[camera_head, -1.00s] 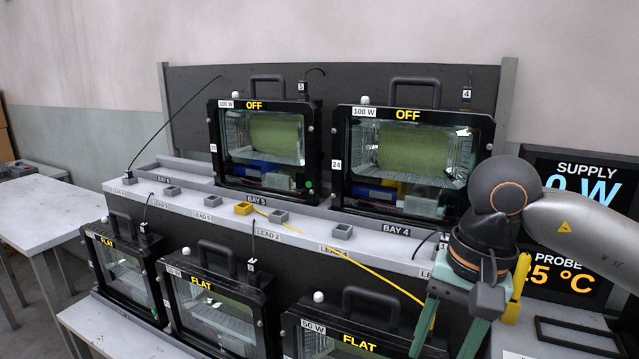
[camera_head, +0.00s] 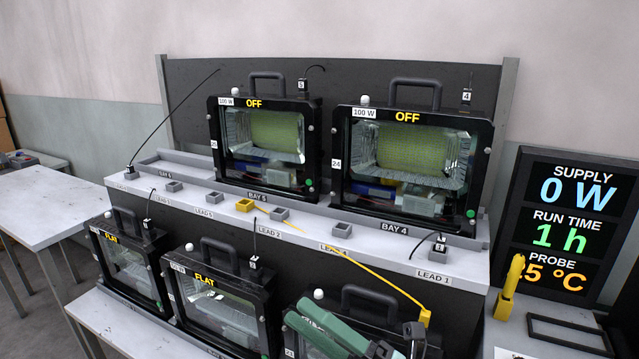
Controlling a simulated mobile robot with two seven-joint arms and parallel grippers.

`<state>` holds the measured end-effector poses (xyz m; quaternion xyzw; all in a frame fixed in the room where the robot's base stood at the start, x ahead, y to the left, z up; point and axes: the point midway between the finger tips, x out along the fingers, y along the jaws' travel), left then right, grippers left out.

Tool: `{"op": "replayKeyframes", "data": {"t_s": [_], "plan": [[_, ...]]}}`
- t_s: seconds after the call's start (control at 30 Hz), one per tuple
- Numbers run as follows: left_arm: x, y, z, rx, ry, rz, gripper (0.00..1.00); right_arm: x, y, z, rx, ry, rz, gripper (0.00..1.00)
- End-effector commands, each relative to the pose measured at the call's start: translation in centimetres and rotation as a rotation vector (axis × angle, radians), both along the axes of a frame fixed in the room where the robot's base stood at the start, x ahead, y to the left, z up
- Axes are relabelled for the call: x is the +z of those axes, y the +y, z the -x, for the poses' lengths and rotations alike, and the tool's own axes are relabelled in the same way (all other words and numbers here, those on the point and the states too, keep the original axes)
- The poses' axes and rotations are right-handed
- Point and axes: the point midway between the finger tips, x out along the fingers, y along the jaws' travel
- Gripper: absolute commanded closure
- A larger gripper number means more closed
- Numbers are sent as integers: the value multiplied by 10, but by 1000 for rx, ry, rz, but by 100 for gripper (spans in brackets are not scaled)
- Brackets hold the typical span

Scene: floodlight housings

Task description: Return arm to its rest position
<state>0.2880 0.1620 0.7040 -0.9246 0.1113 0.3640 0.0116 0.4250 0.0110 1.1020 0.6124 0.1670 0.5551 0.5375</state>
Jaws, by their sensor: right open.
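My right gripper (camera_head: 306,318) is low at the bottom of the head view, in front of a lower-row FLAT floodlight housing (camera_head: 370,300). Its green fingers point up and to the left. They are open with nothing visible between them. Most of the right arm is out of the picture. My left gripper is not in view.
Two OFF housings (camera_head: 262,102) (camera_head: 408,116) stand on the upper shelf. A yellow lead (camera_head: 372,275) slants down to a yellow plug (camera_head: 425,318) right of the gripper. A yellow handheld piece (camera_head: 510,287) stands by the display board (camera_head: 571,160). The left table (camera_head: 40,205) has free room.

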Motion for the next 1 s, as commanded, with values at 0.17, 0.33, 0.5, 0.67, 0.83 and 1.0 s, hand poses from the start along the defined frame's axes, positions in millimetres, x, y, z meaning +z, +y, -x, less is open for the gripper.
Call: {"op": "replayKeyframes", "data": {"t_s": [0.17,0.33,0.5,0.67,0.83,1.0], "plan": [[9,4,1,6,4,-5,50,-78,-50,-33,-163,599,-236,46],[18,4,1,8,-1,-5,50,-185,-103,-20,-337,1145,-476,46],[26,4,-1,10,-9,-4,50,-287,-147,41,-524,1605,-706,46],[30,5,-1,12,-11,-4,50,-344,-170,102,-664,1877,-863,46],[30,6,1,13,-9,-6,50,-367,-179,137,-737,2000,-941,46],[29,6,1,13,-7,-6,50,-370,-180,140,-746,2013,-949,46]]}}
